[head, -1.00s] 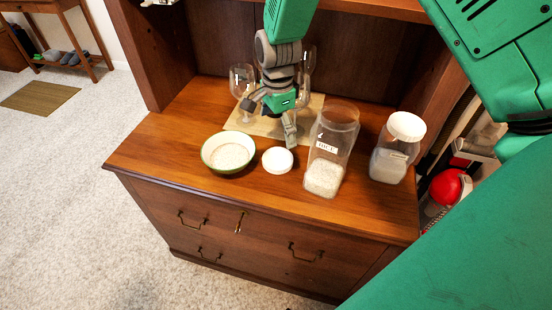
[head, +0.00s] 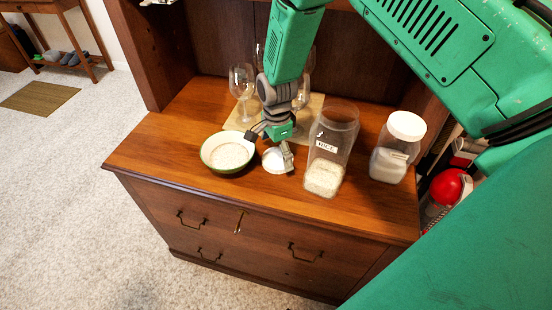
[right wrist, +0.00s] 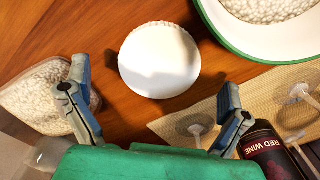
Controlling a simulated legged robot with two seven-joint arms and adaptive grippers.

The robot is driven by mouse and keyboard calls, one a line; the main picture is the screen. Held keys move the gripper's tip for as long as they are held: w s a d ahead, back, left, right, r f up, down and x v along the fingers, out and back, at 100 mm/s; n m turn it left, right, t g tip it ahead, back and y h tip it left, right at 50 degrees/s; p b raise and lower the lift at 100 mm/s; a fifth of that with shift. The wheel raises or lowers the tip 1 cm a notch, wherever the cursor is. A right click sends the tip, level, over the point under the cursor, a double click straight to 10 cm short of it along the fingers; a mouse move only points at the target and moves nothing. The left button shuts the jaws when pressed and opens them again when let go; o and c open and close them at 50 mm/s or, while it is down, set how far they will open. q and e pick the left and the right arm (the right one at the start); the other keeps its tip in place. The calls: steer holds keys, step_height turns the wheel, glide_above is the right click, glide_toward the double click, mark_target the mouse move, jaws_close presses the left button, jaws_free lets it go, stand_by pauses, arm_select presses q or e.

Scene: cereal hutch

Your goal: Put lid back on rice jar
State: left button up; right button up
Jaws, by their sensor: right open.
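The round white lid (head: 273,162) lies flat on the wooden counter between the bowl and the rice jar. The clear rice jar (head: 333,140), labelled and part full of rice, stands upright and open just right of it. My right gripper (head: 269,150) is open above the lid, one finger on each side in the picture, partly covering it. In the right wrist view the lid (right wrist: 160,60) lies ahead of and between my spread fingers (right wrist: 157,82), with no contact visible. The rice jar (right wrist: 38,98) shows at the left there, behind one finger. My left gripper is not identifiable.
A green-rimmed bowl of rice (head: 229,152) stands close left of the lid. A second jar (head: 390,160) with a white lid stands right. Wine glasses (head: 242,85) stand on a mat (head: 235,122) behind; a red wine bottle (right wrist: 268,148) shows in the wrist view. The front counter strip is clear.

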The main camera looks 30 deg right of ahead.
mark_target(277, 158)
steer(key=shift+d+f, duration=0.15)
steer(key=shift+f, duration=0.55)
steer(key=shift+d+f, duration=0.15)
steer(key=shift+f, duration=0.55)
steer(key=shift+a+r, duration=0.1)
steer(key=shift+a, duration=0.05)
steer(key=shift+c, duration=0.8)
steer(key=c, duration=0.8)
steer(key=shift+c, duration=0.2)
step_height(277, 158, up, 10)
